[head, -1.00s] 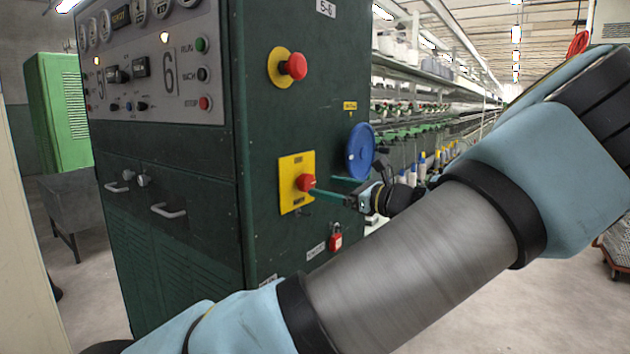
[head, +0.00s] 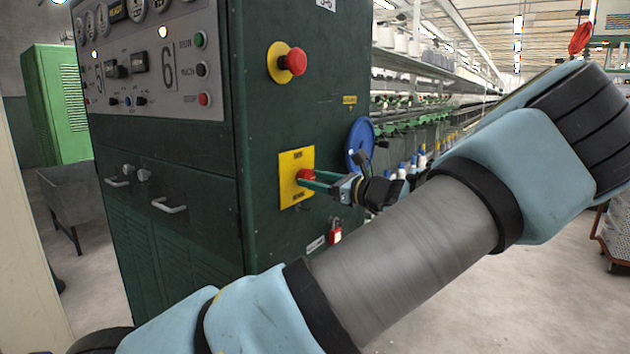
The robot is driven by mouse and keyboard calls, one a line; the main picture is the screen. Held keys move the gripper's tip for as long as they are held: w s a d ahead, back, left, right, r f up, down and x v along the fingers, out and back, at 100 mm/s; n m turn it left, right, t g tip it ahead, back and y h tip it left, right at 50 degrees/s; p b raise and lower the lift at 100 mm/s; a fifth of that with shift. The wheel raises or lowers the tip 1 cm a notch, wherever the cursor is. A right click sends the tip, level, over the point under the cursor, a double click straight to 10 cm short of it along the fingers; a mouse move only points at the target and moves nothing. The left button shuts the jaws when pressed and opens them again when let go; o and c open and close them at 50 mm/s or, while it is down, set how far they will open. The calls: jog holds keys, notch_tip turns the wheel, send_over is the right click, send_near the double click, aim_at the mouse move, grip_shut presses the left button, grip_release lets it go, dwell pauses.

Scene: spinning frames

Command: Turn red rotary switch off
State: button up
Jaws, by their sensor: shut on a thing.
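The red rotary switch (head: 304,175) sits on a yellow plate (head: 291,193) on the dark green side of the machine cabinet. My gripper (head: 313,180) comes in from the right, its green fingers shut on the red knob. The fingers partly cover the knob, and its exact angle is too small to read. My arm reaches across the lower right of the head view.
A red mushroom button (head: 293,62) on a yellow base sits above the switch. A blue handwheel (head: 361,145) is close behind my gripper. A red padlock (head: 335,233) hangs below.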

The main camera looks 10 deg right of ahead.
jog(key=c, duration=0.7)
jog(key=shift+c, duration=0.2)
jog(key=shift+f, duration=0.1)
jog(key=shift+f+n+y+b, duration=0.15)
jog(key=shift+n+y+b, duration=0.15)
jog(key=shift+n+b, duration=3.95)
jog(key=shift+f+n+y+b, duration=0.1)
jog(key=shift+n+y+b, duration=0.2)
jog(key=shift+n+b, duration=3.9)
jog(key=shift+r+n+p, duration=0.1)
jog(key=shift+n+p, duration=0.55)
jog(key=shift+n, duration=0.3)
jog(key=o, duration=1.4)
jog(key=shift+c, duration=0.2)
